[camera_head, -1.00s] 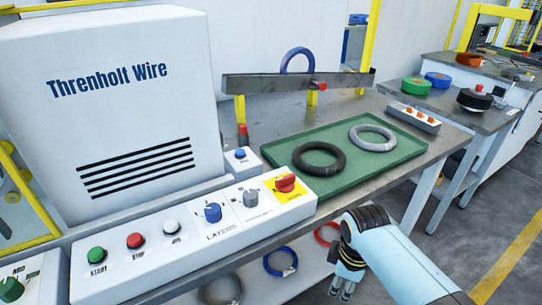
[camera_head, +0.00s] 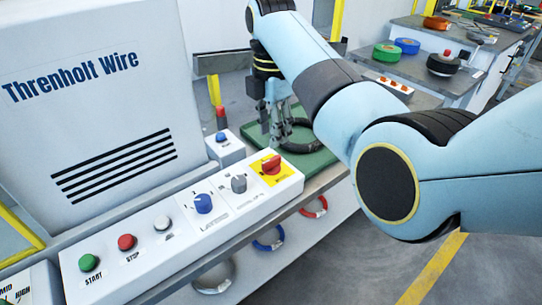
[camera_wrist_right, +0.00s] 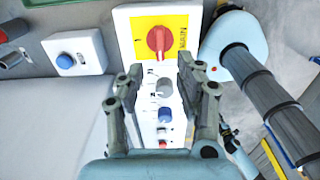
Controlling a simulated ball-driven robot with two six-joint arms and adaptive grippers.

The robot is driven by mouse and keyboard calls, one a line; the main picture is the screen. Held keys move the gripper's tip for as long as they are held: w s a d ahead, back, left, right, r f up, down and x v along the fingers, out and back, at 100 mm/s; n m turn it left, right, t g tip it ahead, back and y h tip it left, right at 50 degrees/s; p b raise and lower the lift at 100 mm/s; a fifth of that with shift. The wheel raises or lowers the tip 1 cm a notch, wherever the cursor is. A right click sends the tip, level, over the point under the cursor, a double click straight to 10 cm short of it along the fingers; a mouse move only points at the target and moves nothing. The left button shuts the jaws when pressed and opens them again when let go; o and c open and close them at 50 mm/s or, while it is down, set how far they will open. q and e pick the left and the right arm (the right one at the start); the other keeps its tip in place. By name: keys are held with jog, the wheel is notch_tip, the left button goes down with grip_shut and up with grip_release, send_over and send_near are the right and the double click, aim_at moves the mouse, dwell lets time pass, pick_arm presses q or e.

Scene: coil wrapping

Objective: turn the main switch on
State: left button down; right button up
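The main switch (camera_head: 272,165) is a red rotary knob on a yellow plate at the right end of the white control panel (camera_head: 150,262). In the right wrist view the switch (camera_wrist_right: 158,40) shows from above, with "MAIN" printed beside the knob. The knob shows just beyond the fingertips. My left gripper is not in view.
A grey selector (camera_head: 239,184) and a blue knob (camera_head: 203,204) sit beside the switch. A small box with a blue button (camera_head: 222,138) stands behind the panel.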

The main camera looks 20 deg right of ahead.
aim_at(272, 159)
notch_tip(272, 159, down, 8)
jog(key=shift+b, duration=0.4)
grip_shut()
